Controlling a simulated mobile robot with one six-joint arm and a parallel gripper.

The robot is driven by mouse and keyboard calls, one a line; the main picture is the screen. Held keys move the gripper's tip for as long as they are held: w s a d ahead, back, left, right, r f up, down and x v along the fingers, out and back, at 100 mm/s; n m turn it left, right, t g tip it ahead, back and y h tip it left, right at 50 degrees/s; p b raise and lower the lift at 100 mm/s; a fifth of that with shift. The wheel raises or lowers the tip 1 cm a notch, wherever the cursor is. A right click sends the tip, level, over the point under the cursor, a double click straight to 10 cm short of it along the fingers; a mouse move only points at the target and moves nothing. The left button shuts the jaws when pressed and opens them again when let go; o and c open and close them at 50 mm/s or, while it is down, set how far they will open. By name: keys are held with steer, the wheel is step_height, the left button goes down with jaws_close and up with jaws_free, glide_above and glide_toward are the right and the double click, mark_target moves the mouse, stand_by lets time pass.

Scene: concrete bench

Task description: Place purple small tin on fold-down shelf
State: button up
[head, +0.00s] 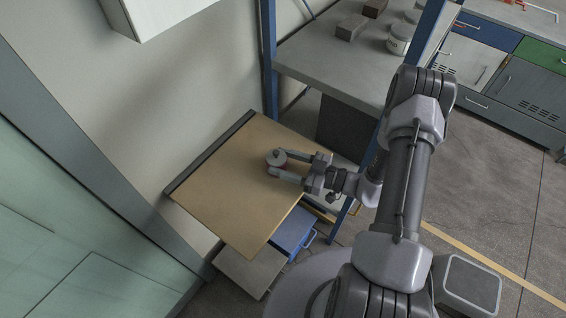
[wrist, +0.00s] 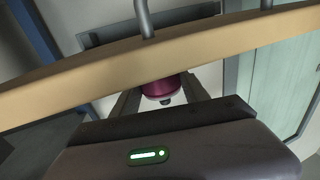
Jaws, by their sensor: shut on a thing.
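The purple small tin (head: 276,157) shows a grey lid from above in the head view. In the wrist view its purple side (wrist: 165,87) shows, with the pale lid and dark knob pointing down in the picture. My gripper (head: 280,163) is shut on the tin, one finger on each side. The fold-down shelf (head: 220,195) is a tan board along the wall, and the tin is over its right part. In the wrist view the shelf's edge (wrist: 60,92) runs right against the tin. I cannot tell whether the tin's base touches the board.
The shelf top is otherwise bare. A blue drawer or bin (head: 292,232) and a grey panel (head: 248,270) lie lower, below its front edge. A blue post (head: 268,60) and a grey bench (head: 340,70) with blocks and a pot (head: 399,40) stand behind.

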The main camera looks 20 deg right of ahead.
steer(key=shift+f, duration=0.2)
steer(key=o, duration=1.6)
steer(key=shift+c, duration=0.2)
steer(key=shift+r, duration=0.1)
